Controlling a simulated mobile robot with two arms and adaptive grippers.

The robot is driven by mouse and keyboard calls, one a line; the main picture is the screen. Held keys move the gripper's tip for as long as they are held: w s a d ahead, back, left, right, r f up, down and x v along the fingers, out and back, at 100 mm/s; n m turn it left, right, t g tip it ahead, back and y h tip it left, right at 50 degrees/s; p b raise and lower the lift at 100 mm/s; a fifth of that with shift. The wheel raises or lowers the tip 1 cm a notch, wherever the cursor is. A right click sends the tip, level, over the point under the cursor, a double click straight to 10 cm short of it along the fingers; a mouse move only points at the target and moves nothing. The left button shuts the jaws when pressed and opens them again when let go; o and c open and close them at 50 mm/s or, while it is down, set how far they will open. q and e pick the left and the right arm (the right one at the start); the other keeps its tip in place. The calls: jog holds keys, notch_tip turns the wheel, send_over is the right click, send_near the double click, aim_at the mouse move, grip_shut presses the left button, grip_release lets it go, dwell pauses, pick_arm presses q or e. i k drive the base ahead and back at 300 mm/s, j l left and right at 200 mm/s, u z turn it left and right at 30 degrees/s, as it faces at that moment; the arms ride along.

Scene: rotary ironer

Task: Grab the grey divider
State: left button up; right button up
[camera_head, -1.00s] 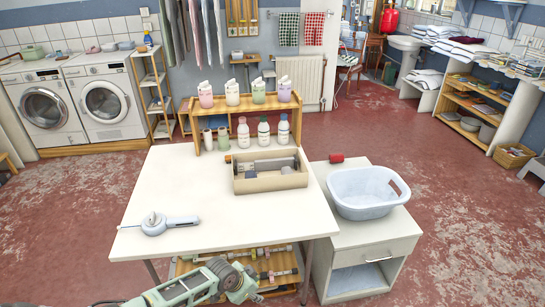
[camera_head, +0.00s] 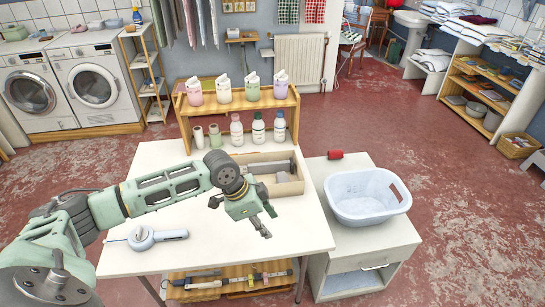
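An open beige box (camera_head: 291,188) stands on the white table (camera_head: 215,250), toward its back right. A long grey piece (camera_head: 268,168) lies along the back inside it, and a smaller grey block (camera_head: 284,177) sits at its right. I cannot tell for certain which one is the grey divider. My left gripper (camera_head: 267,221) is over the table just in front of the box, its fingers spread and nothing seen between them. My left wrist hides the box's left part. My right gripper is out of view.
A wooden shelf (camera_head: 238,107) with several bottles stands behind the box. A pale blue basin (camera_head: 366,215) and a red roll (camera_head: 335,155) sit on the cabinet at right. A light-blue handled tool (camera_head: 145,237) lies at the table's left, near my arm.

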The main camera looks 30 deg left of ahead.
aim_at(261, 168)
jog(key=i+j, duration=0.5)
jog(key=i, duration=0.15)
jog(key=i+j, duration=0.55)
jog(key=i, duration=0.1)
